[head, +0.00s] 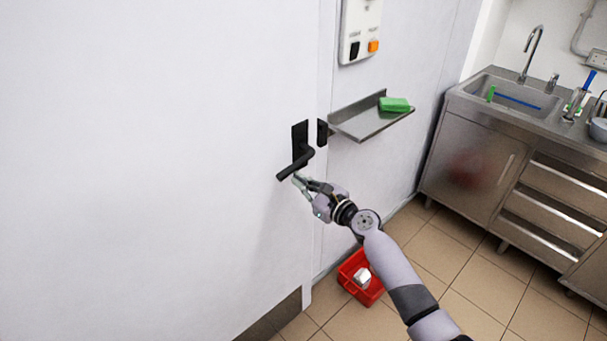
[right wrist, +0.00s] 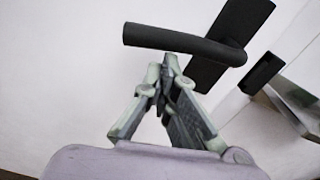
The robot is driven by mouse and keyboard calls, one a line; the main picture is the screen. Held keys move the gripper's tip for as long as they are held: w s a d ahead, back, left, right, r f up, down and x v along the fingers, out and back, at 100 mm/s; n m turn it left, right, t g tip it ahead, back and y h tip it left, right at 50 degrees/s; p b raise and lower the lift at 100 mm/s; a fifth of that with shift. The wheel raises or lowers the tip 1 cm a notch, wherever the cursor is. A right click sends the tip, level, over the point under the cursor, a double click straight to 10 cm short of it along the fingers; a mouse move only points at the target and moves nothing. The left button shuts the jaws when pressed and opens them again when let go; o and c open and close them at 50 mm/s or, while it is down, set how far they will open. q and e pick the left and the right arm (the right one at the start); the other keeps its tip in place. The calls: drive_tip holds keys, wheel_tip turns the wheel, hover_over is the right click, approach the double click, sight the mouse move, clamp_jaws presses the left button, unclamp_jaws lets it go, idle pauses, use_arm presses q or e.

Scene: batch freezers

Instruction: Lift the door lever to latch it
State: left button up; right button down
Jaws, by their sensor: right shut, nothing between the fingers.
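The black door lever (head: 295,164) sits on a dark back plate (head: 300,139) on the white door (head: 150,150). In the head view the lever points left and slopes down a little toward its free end. My right gripper (head: 297,178) is shut and empty, just below the lever. In the right wrist view the lever (right wrist: 180,40) crosses above the closed fingertips (right wrist: 168,62). The tips are very near its underside; I cannot tell whether they touch. My left gripper is not in view.
A black catch (head: 322,132) is on the frame beside the plate. A steel shelf (head: 365,122) with a green sponge (head: 395,104) juts out to the right. A red crate (head: 352,285) stands on the floor below. A sink counter (head: 480,150) is at the far right.

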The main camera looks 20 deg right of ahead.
drive_tip(key=shift+s+a+r+m+p, duration=0.1)
drive_tip(key=shift+a+r+m+p, duration=0.15)
drive_tip(key=shift+r+m+p, duration=0.65)
drive_tip(key=shift+f, duration=0.2)
